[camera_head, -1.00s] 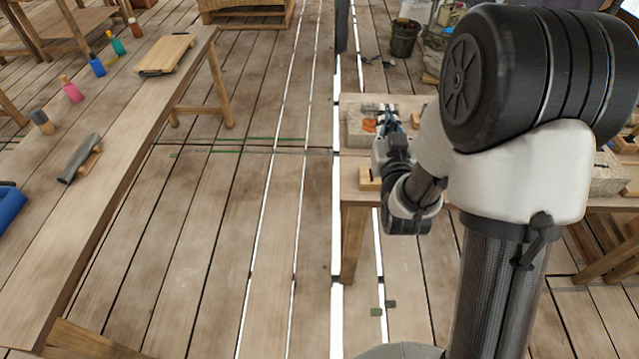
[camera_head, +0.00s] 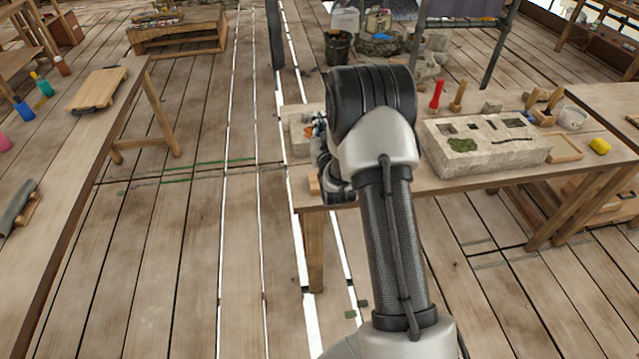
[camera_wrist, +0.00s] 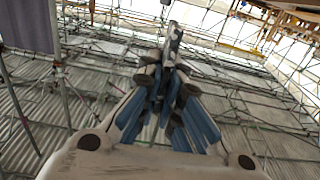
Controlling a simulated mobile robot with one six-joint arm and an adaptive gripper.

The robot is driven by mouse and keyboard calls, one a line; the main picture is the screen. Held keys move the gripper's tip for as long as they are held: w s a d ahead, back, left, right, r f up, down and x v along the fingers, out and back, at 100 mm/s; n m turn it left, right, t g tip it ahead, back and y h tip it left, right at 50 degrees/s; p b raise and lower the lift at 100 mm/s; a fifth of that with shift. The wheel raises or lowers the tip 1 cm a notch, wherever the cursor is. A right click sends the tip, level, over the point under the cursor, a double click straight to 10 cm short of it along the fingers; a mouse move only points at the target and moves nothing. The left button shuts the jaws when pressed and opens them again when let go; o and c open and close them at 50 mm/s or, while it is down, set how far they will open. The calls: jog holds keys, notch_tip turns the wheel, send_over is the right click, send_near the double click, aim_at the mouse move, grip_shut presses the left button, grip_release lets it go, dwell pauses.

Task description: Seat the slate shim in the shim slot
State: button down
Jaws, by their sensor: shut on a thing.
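My gripper (camera_wrist: 172,62) shows in the wrist view with its blue-padded fingers drawn together on a small, narrow grey piece (camera_wrist: 175,38), which looks like the slate shim. In the head view my gripper (camera_head: 319,127) is small and mostly hidden behind my arm, above the left end of the work table, by a pale stone block (camera_head: 298,138). A larger pale stone block (camera_head: 510,155) with several dark recesses in its top stands to the right on the same table, apart from my gripper. I cannot tell which recess is the shim slot.
A red-handled tool (camera_head: 437,95) and a wooden-handled one (camera_head: 458,97) stand behind the large block. A wooden tray (camera_head: 565,148), a white bowl (camera_head: 573,118) and a yellow item (camera_head: 599,146) lie to its right. A long bench (camera_head: 90,150) runs along the left, with open floor between.

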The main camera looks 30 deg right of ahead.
notch_tip(320, 180, down, 16)
jog(key=b, duration=0.3)
jog(key=shift+b, duration=0.4)
jog(key=shift+f+b, duration=0.65)
jog(key=shift+f, duration=1.1)
jog(key=shift+f, duration=0.25)
jog(key=c, duration=1.8)
grip_release()
jog(key=shift+r, duration=0.1)
